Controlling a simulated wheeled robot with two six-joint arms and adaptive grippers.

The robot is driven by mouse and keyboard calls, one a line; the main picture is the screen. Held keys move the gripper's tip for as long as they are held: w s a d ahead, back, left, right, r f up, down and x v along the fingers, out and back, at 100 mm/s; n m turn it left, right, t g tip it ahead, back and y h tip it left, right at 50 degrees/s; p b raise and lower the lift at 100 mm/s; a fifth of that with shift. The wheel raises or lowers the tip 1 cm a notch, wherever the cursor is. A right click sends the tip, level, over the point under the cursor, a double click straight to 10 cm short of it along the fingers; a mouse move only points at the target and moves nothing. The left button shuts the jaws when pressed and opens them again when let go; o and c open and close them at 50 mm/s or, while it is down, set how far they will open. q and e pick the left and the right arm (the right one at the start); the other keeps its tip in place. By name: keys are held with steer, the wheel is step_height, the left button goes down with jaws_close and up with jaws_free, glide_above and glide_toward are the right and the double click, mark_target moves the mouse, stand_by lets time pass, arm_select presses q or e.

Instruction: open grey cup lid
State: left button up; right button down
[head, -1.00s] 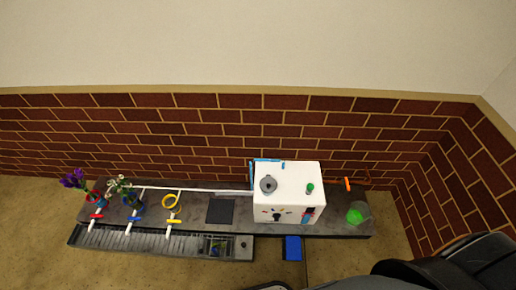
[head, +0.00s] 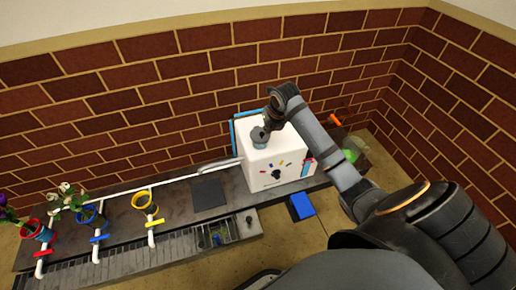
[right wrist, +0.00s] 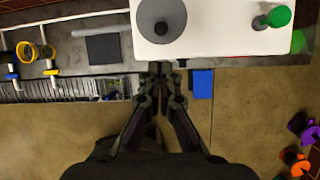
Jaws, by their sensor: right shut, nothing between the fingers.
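The grey lid (head: 258,137) is round and sits on top of the white box (head: 266,164). In the right wrist view the lid (right wrist: 161,17) is a grey disc with a darker knob in its middle, cut by the top edge. My right gripper (head: 267,126) overlaps the lid in the head view. In the right wrist view my right gripper's fingers (right wrist: 160,68) are together and empty, appearing just below the box's front edge, apart from the lid in the picture. I cannot tell their height above the box. My left gripper is not in view.
A dark square pad (head: 208,194) lies on the counter to the left. Coloured ring holders, one yellow (head: 143,200), stand further left. A blue block (head: 300,206) is at the front edge.

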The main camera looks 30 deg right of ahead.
mark_target(262, 141)
steer(key=b+x, duration=0.3)
steer(key=x, duration=0.5)
steer(key=shift+w+f+b, duration=0.15)
steer(key=shift+f+b, duration=0.15)
steer(key=shift+f, duration=0.05)
steer(key=shift+w+d+f, duration=0.1)
steer(key=shift+w+f, duration=0.2)
steer(key=shift+f, duration=0.3)
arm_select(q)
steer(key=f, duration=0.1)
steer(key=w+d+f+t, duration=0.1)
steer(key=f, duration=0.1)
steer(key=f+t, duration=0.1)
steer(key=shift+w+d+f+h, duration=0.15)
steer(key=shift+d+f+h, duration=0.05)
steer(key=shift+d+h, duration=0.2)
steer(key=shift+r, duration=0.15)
arm_select(e)
steer(key=shift+r, duration=0.15)
